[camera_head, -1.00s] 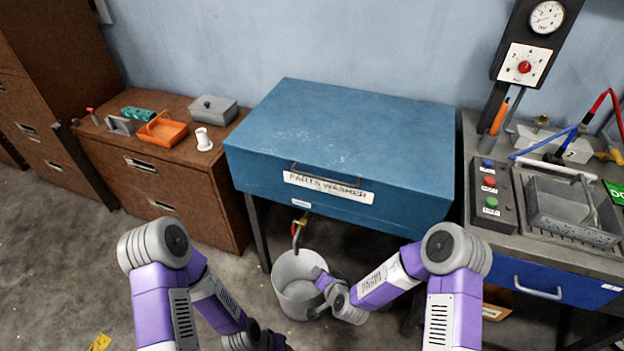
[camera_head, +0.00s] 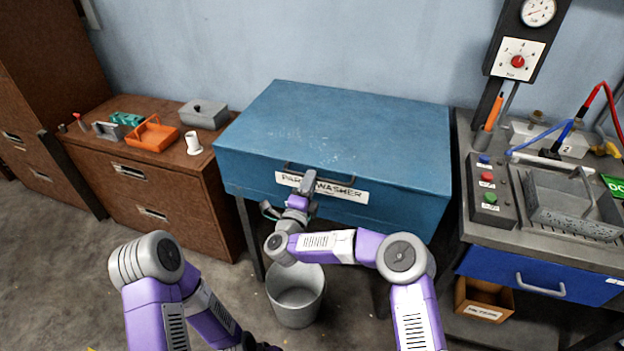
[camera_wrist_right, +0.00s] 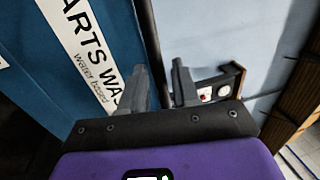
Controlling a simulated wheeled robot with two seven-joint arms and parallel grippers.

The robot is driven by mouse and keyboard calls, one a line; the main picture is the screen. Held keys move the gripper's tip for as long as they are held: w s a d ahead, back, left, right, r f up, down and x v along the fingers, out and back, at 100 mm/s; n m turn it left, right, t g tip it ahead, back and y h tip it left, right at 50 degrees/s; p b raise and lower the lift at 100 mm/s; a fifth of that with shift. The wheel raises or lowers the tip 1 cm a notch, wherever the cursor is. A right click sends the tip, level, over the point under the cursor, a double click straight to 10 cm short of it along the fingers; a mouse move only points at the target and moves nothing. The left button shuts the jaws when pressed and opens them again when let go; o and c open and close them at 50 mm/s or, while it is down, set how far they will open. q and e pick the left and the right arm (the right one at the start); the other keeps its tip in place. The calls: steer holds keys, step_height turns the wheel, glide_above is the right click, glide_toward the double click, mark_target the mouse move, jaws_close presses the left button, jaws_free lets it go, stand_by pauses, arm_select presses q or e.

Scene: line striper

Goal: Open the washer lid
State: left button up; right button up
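The blue parts washer (camera_head: 340,215) stands in the middle of the head view. Its lid (camera_head: 335,125) is down, with a dark bar handle (camera_head: 345,187) along the front edge above a white label. My right gripper (camera_head: 309,180) is at the left part of the handle. In the right wrist view the two fingers (camera_wrist_right: 163,85) are apart, and the dark handle bar (camera_wrist_right: 149,35) runs between them. Contact with the bar cannot be told. My left arm hangs low at the bottom left; its gripper is cut off by the frame.
A grey bucket (camera_head: 296,298) stands below the washer. At the left, a brown cabinet (camera_head: 190,185) carries an orange tray (camera_head: 152,135) and small items.

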steer(key=shift+x, duration=1)
steer(key=shift+c, duration=0.3)
jaws_close()
